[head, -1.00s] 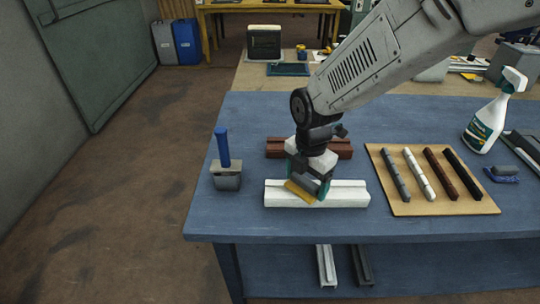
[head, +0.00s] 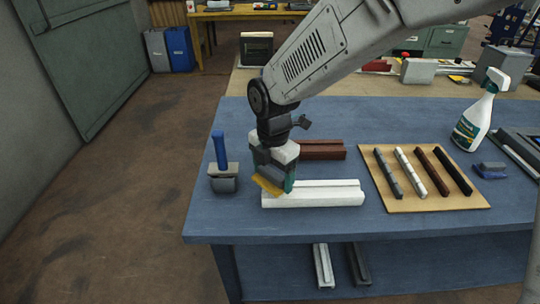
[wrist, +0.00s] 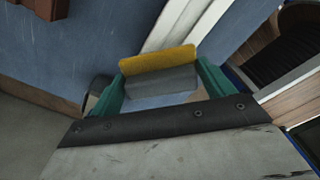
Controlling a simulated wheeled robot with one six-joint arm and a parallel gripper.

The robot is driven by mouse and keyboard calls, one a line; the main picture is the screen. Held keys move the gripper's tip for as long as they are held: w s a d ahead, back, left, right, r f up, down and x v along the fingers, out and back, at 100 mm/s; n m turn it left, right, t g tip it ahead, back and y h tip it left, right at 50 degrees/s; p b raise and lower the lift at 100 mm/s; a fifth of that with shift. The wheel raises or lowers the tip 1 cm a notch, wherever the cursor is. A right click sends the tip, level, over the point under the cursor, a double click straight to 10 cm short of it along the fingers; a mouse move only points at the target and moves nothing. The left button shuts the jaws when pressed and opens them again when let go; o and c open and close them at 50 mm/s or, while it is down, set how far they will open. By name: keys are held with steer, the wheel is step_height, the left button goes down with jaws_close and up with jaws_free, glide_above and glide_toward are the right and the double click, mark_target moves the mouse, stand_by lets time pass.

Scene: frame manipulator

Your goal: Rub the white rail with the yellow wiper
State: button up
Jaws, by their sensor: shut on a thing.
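The white rail (head: 325,194) lies on the blue workbench near its front edge; it also shows in the wrist view (wrist: 180,24). My gripper (head: 272,176) is at the rail's left end, pointing down. In the wrist view its green fingers (wrist: 160,90) are shut on the grey body of the yellow wiper (wrist: 158,61). The wiper's yellow edge also shows in the head view (head: 267,187), tilted, at the left end of the rail. I cannot tell whether it touches the rail. My gripper hides part of the brown rail behind.
A brown rail (head: 322,150) lies behind the white one. A blue-handled tool (head: 222,155) stands close to the left of my gripper. A tan board (head: 385,197) with several bars, a spray bottle (head: 477,118) and a blue brush-like item (head: 490,170) are to the right.

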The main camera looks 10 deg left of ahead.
steer(key=shift+a+r, duration=0.1)
steer(key=shift+r, duration=2.65)
